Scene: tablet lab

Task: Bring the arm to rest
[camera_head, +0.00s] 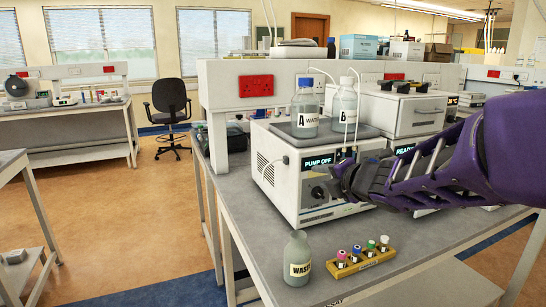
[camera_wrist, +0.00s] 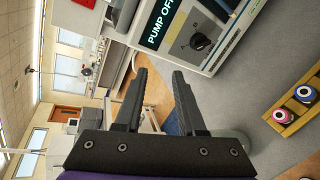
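My gripper (camera_head: 326,188) is at the end of my purple arm, which reaches in from the right over the bench. It is in front of the white pump unit (camera_head: 272,180), whose display reads PUMP OFF. In the wrist view the gripper (camera_wrist: 158,76) has its two dark fingers apart with nothing between them. The pump's black knob (camera_wrist: 200,42) shows there beyond the fingertips, turned sideways. I cannot tell from the head view whether a fingertip touches the pump's front.
Bottles A (camera_head: 305,112) and B (camera_head: 345,108) stand on the pump with tubing. A waste bottle (camera_head: 297,262) and a yellow rack (camera_head: 360,263) of capped vials stand on the bench (camera_head: 235,195) in front. A second instrument (camera_head: 420,112) is behind my arm. An office chair (camera_head: 170,105) stands on open floor.

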